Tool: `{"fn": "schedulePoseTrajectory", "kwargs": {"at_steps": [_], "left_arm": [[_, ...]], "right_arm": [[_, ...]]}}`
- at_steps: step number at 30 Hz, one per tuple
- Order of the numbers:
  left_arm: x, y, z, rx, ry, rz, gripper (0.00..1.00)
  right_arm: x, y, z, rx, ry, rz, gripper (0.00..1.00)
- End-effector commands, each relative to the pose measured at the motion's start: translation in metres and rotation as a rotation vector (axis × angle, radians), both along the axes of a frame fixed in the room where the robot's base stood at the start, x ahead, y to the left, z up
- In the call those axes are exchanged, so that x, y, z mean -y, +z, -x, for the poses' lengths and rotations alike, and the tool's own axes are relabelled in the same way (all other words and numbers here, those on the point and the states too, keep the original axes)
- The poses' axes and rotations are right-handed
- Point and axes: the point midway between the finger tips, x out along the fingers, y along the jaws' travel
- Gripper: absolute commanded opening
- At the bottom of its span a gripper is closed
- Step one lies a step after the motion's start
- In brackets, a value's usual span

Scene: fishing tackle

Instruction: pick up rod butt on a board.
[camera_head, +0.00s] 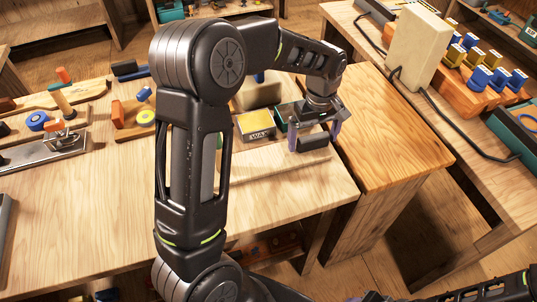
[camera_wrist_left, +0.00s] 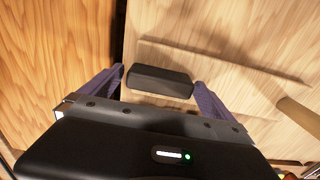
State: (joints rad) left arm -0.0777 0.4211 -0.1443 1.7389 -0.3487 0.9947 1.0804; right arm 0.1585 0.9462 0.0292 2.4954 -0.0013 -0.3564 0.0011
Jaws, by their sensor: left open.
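A short dark, rounded piece (camera_head: 314,141), which looks like the rod butt, lies near the right end of the light wooden workbench (camera_head: 270,190). In the left wrist view the dark piece (camera_wrist_left: 160,80) lies crosswise between the two purple fingers of my left gripper (camera_wrist_left: 160,76). Small gaps seem to show at both its ends. My left gripper (camera_head: 314,134) is open and points down over it. I cannot tell how high the fingers are or make out a separate board under the piece. My right gripper (camera_head: 368,297) barely shows at the bottom edge, its jaws unclear.
A yellow-topped wax box (camera_head: 256,124) and a green-sided container (camera_head: 290,112) stand close beside the left gripper. A tan rod-like piece (camera_wrist_left: 298,116) shows at the right in the wrist view. A wooden cabinet (camera_head: 385,130) adjoins the bench. The bench front is clear.

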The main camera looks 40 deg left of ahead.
Motion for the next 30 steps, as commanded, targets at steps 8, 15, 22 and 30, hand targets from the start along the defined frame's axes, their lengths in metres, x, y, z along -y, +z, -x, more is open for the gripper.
{"fn": "schedulePoseTrajectory", "kwargs": {"at_steps": [8,15,22,30], "left_arm": [[0.0,0.0002,0.0,0.0,0.0,0.0,0.98],[0.0,0.0003,0.0,0.0,0.0,0.0,0.78],[0.0,0.0003,0.0,0.0,0.0,0.0,0.59],[0.0,0.0002,0.0,0.0,0.0,0.0,0.37]], "right_arm": [[0.0,0.0,0.0,0.0,0.0,0.0,0.36],[0.0,0.0,0.0,0.0,0.0,0.0,0.36],[0.0,0.0,0.0,0.0,0.0,0.0,0.36],[0.0,0.0,0.0,0.0,0.0,0.0,0.36]]}}
